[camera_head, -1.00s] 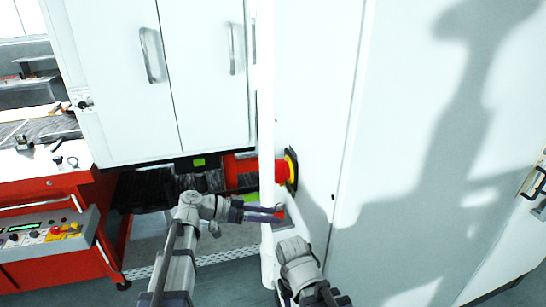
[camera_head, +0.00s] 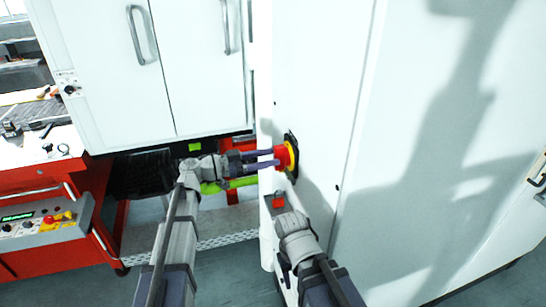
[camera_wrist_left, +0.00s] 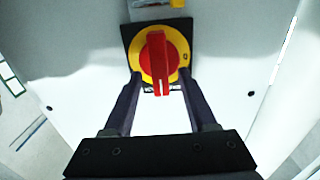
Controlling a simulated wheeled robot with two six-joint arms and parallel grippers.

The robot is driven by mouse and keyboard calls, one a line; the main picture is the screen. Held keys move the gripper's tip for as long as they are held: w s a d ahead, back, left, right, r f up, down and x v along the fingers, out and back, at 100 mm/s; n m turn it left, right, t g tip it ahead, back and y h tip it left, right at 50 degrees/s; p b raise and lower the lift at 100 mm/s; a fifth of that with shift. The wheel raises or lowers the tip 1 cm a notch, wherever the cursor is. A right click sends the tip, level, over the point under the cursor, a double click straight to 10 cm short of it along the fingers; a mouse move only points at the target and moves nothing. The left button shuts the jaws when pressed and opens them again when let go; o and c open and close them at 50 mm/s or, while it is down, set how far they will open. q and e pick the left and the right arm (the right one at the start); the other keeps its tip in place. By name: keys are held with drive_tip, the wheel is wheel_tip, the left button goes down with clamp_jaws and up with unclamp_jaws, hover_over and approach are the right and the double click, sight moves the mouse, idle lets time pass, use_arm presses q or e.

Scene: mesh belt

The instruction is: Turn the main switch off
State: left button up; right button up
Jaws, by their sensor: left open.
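The main switch has a red handle (camera_wrist_left: 158,62) on a round yellow disc (camera_wrist_left: 178,52) with a black square plate (camera_wrist_left: 128,35). In the left wrist view the handle stands upright. In the head view the red handle (camera_head: 282,157) sticks out from the white cabinet's door. My left gripper (camera_head: 275,158) is open and faces the switch; its fingertips (camera_wrist_left: 159,75) lie one on each side of the handle, with gaps visible. Whether they touch the disc cannot be told. My right arm's wrist (camera_head: 296,228) is below the switch; its fingers are not clearly visible.
The tall white cabinet (camera_head: 310,100) fills the right side. A white two-door enclosure (camera_head: 195,70) hangs at the left. A red bench with a grey control panel (camera_head: 40,228) stands at lower left. A small red part (camera_head: 278,201) is below the switch.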

use_arm(q)
drive_tip(key=shift+x, duration=1)
clamp_jaws()
